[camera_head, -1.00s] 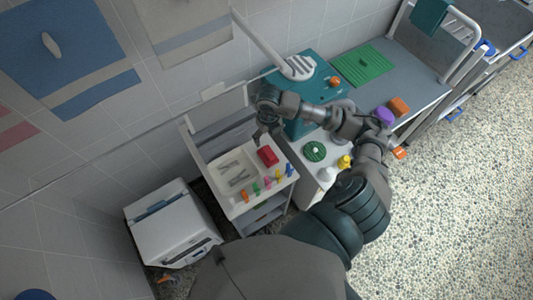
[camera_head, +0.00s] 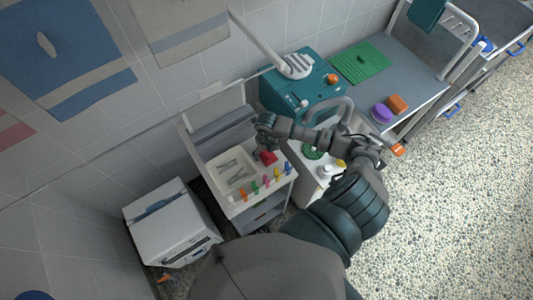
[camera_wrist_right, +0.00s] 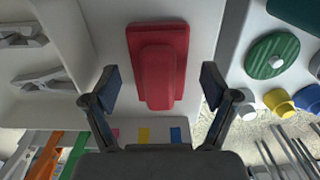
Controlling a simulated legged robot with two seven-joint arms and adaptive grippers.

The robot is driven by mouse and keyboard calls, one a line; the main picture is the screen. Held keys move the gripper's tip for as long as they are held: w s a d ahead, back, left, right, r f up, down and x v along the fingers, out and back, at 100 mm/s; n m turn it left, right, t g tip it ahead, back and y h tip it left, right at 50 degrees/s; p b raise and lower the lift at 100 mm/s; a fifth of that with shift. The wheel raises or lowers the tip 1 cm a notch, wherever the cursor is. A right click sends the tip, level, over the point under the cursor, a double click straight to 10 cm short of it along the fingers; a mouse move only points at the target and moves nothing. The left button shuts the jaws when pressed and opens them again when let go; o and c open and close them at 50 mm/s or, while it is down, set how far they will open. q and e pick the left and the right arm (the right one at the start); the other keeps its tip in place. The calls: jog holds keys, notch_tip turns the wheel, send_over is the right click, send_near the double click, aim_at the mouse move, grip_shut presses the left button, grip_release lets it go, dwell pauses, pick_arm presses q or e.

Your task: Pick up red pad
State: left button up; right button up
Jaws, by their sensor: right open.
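The red pad (camera_head: 268,158) lies on the white top of a cart (camera_head: 231,180), beside a shallow tray section. In the right wrist view the red pad (camera_wrist_right: 158,66) is a red block with a raised grip, lying between and just beyond my fingers. My right gripper (camera_wrist_right: 156,88) is open, one finger to each side of the pad's near end, and empty. In the head view my right gripper (camera_head: 266,144) is over the pad and partly hides it. My left gripper is not in view.
Grey metal tools (camera_wrist_right: 40,78) lie in the tray to the left. Several coloured clips (camera_head: 267,180) line the cart's front edge. A green round brush (camera_wrist_right: 272,55) and small bottles stand on the right. A teal machine (camera_head: 300,95) is behind. A white box (camera_head: 170,222) stands left.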

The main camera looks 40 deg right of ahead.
jog(key=shift+c, duration=0.7)
jog(key=c, duration=1.1)
jog(key=shift+r, duration=0.45)
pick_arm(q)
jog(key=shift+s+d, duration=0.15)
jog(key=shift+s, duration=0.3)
pick_arm(e)
notch_tip(320, 180, up, 9)
jog(key=shift+r, duration=0.15)
